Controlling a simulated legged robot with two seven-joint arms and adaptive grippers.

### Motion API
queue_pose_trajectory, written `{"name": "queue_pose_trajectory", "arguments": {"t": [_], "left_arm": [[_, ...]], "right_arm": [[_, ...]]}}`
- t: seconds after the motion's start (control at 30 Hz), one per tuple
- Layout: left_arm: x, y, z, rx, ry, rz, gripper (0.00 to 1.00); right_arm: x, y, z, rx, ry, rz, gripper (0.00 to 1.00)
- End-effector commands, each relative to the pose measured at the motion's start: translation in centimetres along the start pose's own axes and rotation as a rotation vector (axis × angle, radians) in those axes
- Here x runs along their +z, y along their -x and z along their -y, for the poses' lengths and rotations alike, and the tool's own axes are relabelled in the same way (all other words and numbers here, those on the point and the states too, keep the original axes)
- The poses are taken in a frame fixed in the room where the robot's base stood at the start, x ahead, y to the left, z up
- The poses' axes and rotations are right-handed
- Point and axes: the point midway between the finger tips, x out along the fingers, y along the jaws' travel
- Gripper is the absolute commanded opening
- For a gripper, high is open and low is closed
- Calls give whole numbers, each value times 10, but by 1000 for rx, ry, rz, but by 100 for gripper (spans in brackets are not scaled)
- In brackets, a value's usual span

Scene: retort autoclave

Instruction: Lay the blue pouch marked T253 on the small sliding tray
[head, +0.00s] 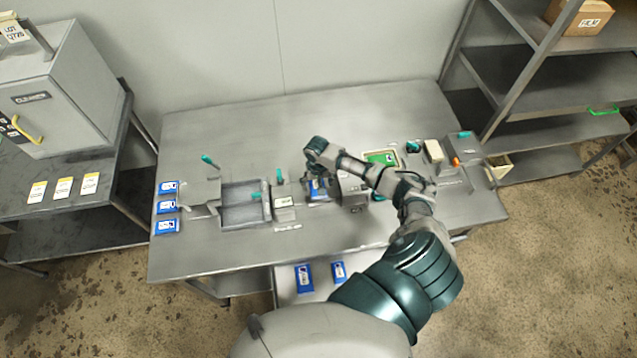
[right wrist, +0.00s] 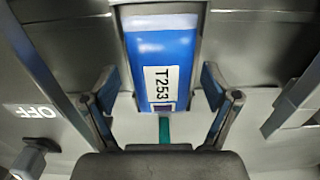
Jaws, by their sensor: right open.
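The blue pouch marked T253 (right wrist: 160,50) lies face up on a narrow grey tray-like support (right wrist: 203,20) with raised side edges, which looks like the small sliding tray. A teal handle (right wrist: 164,130) sticks out at its near end. My right gripper (right wrist: 157,88) is open, with one finger on each side of the pouch's near end and gaps between them and the pouch. In the head view the right gripper (head: 316,176) is above the pouch (head: 318,190), partly covering it, left of a grey device (head: 352,190). My left gripper is not in view.
Several blue pouches (head: 167,206) lie at the table's left end. A larger grey tray (head: 245,208) stands beside them. More pouches (head: 304,278) lie on a lower surface at the front. The back of the table (head: 240,130) is clear. An "OFF" label (right wrist: 38,111) shows at left in the wrist view.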

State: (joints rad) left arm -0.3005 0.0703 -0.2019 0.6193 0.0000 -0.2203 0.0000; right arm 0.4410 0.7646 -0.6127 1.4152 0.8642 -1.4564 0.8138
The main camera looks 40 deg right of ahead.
Motion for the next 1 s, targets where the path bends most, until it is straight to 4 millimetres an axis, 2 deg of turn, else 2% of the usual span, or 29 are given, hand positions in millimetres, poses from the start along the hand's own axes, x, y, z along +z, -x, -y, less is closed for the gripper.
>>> {"name": "queue_pose_trajectory", "arguments": {"t": [0.17,0.6,0.8,1.0], "left_arm": [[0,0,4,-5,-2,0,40],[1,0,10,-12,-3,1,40],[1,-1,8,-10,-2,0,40],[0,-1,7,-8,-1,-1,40]], "right_arm": [[-1,14,0,-2,0,-3,87],[-2,103,-2,-4,1,-2,87],[-1,120,-1,-2,1,1,87],[0,122,0,-1,1,1,87]]}}
